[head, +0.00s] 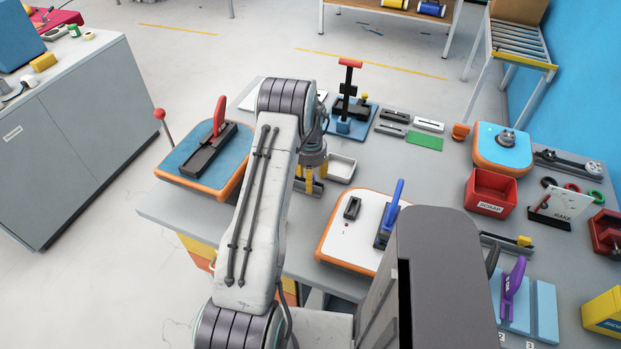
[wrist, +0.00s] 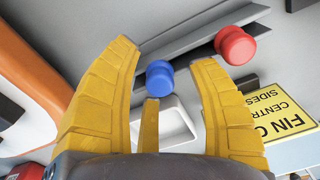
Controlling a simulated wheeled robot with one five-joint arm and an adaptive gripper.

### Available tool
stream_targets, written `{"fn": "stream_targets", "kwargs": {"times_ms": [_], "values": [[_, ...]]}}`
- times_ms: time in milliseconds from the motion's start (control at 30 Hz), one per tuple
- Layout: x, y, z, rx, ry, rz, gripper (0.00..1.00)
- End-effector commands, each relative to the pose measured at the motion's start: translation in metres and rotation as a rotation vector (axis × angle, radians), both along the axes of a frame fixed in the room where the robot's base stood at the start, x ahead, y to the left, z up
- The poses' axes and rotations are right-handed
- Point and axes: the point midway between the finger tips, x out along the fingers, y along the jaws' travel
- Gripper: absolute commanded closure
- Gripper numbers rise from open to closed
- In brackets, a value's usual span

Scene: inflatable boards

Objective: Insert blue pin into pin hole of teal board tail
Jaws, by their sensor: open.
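My gripper (head: 309,182) points down over the table behind my arm, its yellow fingers partly hidden. In the wrist view my gripper (wrist: 167,58) has its fingers spread. A blue pin (wrist: 159,78) with a rounded head shows between them, beside a white tray and a grey strip; I cannot tell its exact support or any contact. I cannot make it out in the head view. A teal-blue board tail (head: 178,160) with an orange rim lies left of my arm. It bears a black fin box (head: 207,152) with a red fin (head: 220,114). Its pin hole cannot be made out.
A red pin (wrist: 235,45) is right of the blue one, near a yellow sign (wrist: 262,115). The small white tray (head: 341,167) sits right of my gripper. A white board (head: 340,240) and a blue stand with a red-topped lever (head: 350,65) are nearby.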

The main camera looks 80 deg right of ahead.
Motion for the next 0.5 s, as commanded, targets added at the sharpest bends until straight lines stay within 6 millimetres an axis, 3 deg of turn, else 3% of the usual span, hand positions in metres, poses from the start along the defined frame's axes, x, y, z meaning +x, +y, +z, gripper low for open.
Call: {"fn": "stream_targets", "kwargs": {"times_ms": [133,500], "values": [[0.0,0.0,0.0001,0.0,0.0,0.0,0.45],[0.0,0.0001,0.0004,0.0,0.0,0.0,0.78]]}}
